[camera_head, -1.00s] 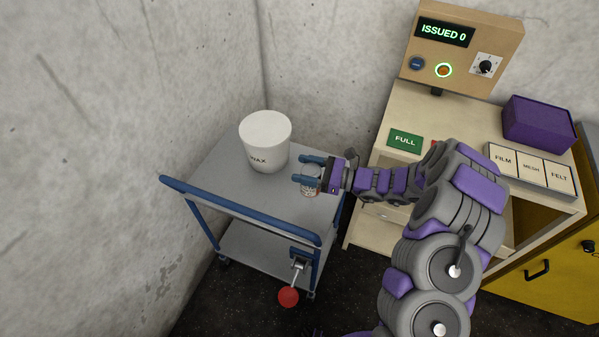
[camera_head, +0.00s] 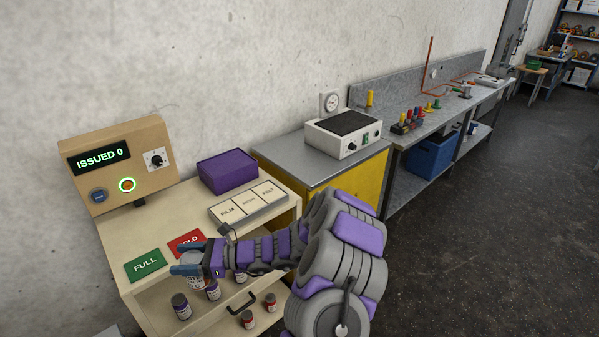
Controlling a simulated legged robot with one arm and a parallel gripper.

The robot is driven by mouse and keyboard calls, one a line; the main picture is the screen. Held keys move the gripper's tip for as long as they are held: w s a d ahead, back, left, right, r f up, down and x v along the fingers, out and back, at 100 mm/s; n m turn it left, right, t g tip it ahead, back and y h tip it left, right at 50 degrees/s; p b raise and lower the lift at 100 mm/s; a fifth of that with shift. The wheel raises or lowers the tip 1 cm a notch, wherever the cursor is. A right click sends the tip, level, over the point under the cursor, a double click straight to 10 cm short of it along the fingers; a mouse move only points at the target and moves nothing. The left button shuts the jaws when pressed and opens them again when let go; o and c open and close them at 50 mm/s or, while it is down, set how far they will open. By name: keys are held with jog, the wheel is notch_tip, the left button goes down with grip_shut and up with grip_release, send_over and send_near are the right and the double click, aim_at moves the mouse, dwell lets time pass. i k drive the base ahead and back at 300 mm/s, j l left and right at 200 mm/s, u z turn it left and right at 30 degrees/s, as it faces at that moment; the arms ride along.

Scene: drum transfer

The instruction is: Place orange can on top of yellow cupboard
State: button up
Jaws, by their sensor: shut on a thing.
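My gripper (camera_head: 187,260) is shut on a small pale can (camera_head: 195,256), held over the front of the beige cabinet. The blue fingers cover part of the can, and its colour and label are hard to make out; no orange shows clearly on it. The yellow cupboard (camera_head: 370,186) stands to the right of the beige cabinet, with a grey top (camera_head: 284,158). A white device with a dark top panel (camera_head: 344,134) sits on the right part of that top. My arm hides the lower part of the cupboard.
The beige cabinet (camera_head: 122,225) carries an ISSUED 0 panel (camera_head: 117,163), green FULL card (camera_head: 146,265), red card (camera_head: 186,242), purple box (camera_head: 227,171) and labelled tray (camera_head: 248,203). Several small jars (camera_head: 181,306) stand below. The grey top's left part is clear. A workbench (camera_head: 440,110) lies beyond.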

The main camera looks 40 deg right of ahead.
aim_at(309, 163)
jog(key=i+l+z, duration=0.1)
jog(key=z, duration=1.4)
jog(key=i+j+z, duration=0.1)
jog(key=i, duration=0.55)
jog(key=i+j+z, duration=0.1)
jog(key=i, duration=0.55)
